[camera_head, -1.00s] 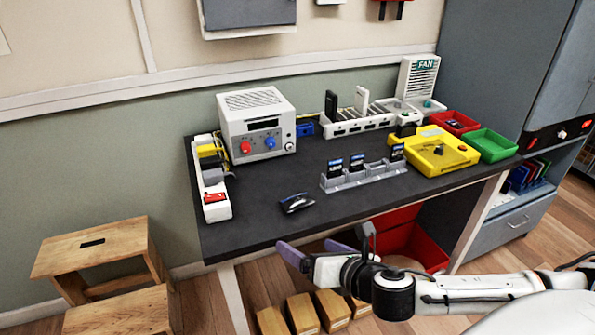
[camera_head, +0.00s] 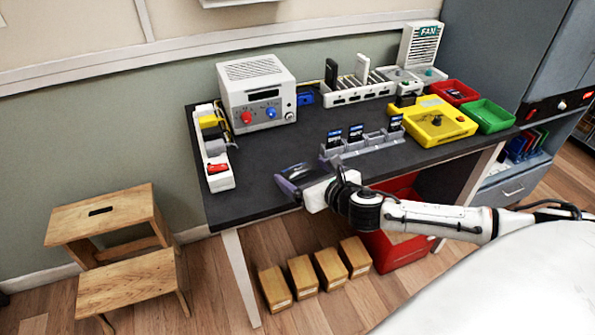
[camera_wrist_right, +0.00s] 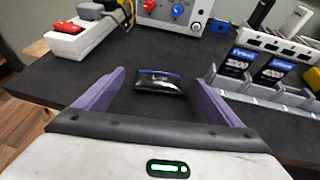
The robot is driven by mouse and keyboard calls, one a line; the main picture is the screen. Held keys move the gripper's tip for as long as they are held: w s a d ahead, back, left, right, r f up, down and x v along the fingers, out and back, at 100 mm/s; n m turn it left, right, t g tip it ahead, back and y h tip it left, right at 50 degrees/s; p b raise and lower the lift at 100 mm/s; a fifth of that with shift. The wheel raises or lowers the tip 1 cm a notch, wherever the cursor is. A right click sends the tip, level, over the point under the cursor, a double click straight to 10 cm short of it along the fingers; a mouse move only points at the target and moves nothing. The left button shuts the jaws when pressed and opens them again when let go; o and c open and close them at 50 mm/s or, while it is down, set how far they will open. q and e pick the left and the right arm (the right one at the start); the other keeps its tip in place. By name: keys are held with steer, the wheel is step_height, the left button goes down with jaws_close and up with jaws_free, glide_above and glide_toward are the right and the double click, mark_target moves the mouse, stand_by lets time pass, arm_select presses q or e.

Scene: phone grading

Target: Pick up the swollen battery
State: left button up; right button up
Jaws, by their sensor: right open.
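The swollen battery (camera_wrist_right: 158,81) is a small dark pouch with a blue edge lying on the dark table top. In the right wrist view it lies between and just beyond the purple fingertips, apart from both. My right gripper (camera_wrist_right: 158,88) is open and empty, its fingers low over the table on either side of the battery's line. In the head view the right gripper (camera_head: 288,180) is at the table's front edge, and the battery (camera_head: 296,170) is mostly hidden by its fingers. My left gripper is in neither view.
A grey rack (camera_head: 362,148) with several labelled batteries stands right of the gripper. A white power strip (camera_head: 213,160) lies to the left, and a white power supply (camera_head: 257,92) stands behind. A yellow fixture (camera_head: 432,122) and red and green bins are farther right.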

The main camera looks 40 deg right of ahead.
steer(key=shift+x, duration=0.95)
steer(key=shift+c, duration=0.2)
steer(key=c, duration=1.1)
steer(key=shift+r, duration=0.1)
